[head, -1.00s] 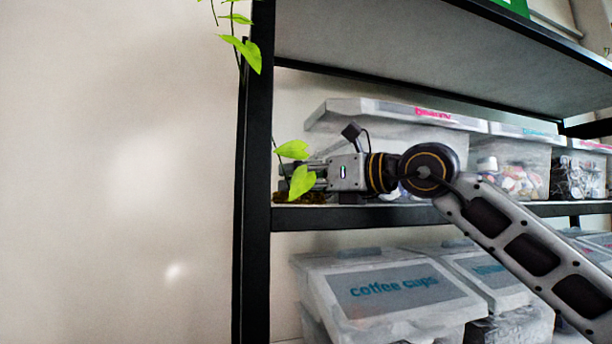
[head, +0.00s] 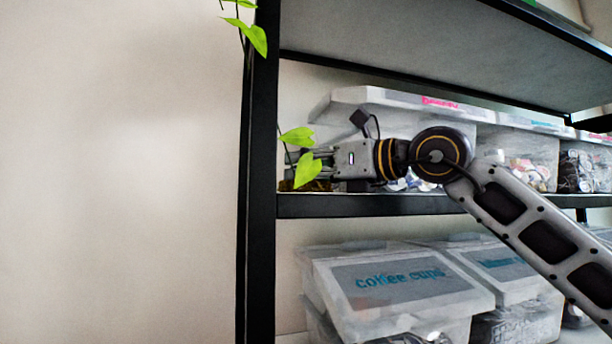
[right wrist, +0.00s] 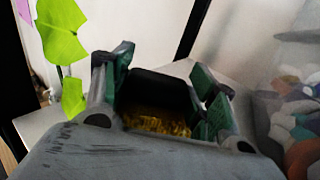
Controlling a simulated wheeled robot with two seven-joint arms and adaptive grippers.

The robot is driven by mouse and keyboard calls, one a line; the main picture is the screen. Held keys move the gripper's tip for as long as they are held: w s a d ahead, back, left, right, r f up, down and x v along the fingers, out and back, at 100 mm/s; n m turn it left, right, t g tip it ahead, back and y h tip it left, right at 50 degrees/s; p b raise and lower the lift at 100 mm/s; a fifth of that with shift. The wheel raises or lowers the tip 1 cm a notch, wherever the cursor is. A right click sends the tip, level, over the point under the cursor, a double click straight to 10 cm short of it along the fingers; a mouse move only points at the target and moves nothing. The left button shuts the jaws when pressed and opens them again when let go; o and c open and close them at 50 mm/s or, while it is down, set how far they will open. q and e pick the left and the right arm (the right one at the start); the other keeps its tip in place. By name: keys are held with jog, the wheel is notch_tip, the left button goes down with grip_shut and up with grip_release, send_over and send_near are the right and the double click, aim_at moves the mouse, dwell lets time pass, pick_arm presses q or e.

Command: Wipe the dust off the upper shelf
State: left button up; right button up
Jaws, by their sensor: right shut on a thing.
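My right gripper (head: 312,163) reaches in from the right, low over the left end of the shelf board (head: 400,205) that carries clear bins. It is shut on a wiping tool (right wrist: 156,122) with a yellow, shaggy texture, seen between the fingers in the right wrist view. In the head view the tool shows as a yellow-brown strip (head: 303,185) at the board's surface, partly behind a leaf; I cannot tell exactly how it touches. A higher board (head: 430,60) is above the arm. I cannot make out dust. My left gripper is not in view.
A black post (head: 262,200) bounds the shelf at left, with green leaves (head: 306,168) hanging before the fingers. Lidded clear bins (head: 400,105) stand behind and right of the gripper. A "coffee cups" bin (head: 400,285) is below. The higher board limits room above.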

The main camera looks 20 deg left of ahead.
jog(key=shift+s+d+f+b, duration=0.2)
jog(key=shift+s+d+b, duration=0.2)
jog(key=shift+s, duration=0.25)
jog(key=shift+r, duration=0.1)
jog(key=shift+w+r, duration=0.15)
jog(key=shift+w, duration=0.05)
jog(key=shift+w+a+r+p, duration=0.1)
jog(key=shift+w+a+p, duration=0.3)
jog(key=shift+w, duration=0.15)
jog(key=shift+w+a+p, duration=0.3)
jog(key=shift+w+p, duration=0.05)
jog(key=shift+w, duration=0.15)
jog(key=shift+s, duration=0.1)
jog(key=shift+s+d+f+b, duration=0.2)
jog(key=shift+s+d+b, duration=0.65)
jog(key=shift+s+b, duration=0.45)
jog(key=shift+w, duration=0.15)
